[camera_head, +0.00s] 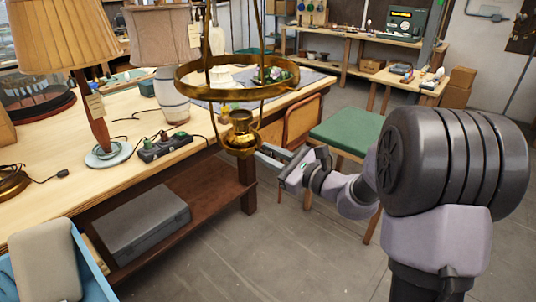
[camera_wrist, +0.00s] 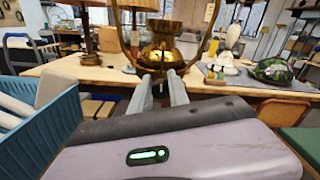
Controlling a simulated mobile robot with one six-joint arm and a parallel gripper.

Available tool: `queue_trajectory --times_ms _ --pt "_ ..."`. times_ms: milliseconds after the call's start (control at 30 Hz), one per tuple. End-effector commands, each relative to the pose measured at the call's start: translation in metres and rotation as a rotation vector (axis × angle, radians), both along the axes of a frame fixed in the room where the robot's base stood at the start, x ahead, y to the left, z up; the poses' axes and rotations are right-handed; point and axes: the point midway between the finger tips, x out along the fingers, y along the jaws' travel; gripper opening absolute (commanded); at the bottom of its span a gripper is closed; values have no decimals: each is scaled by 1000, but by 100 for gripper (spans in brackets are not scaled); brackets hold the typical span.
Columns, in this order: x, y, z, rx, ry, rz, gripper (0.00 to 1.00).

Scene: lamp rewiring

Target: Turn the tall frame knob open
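The tall brass frame (camera_head: 178,80) has a wide ring on upright rods, with a brass bowl-shaped fitting (camera_head: 241,135) at its bottom. In the wrist view the brass fitting (camera_wrist: 160,52) is straight ahead, just beyond the fingertips. My gripper (camera_head: 263,153) reaches in from the right, close to the fitting's lower side. In the wrist view my gripper (camera_wrist: 160,77) shows two grey fingers with a gap between them. I cannot make out the knob clearly, or whether a fingertip touches the brass.
The wooden bench (camera_head: 125,115) behind the frame holds two shaded lamps (camera_head: 62,38) and a black switch box (camera_head: 163,147). A green-seated chair (camera_head: 350,132) stands close behind my arm. A blue crate (camera_wrist: 45,130) is at the lower left. Open floor lies in front of the bench.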

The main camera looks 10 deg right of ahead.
Motion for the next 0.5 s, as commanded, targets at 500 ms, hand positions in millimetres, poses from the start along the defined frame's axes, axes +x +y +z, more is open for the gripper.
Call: queue_trajectory --times_ms 500 --pt "0 0 2 66 49 1 0"
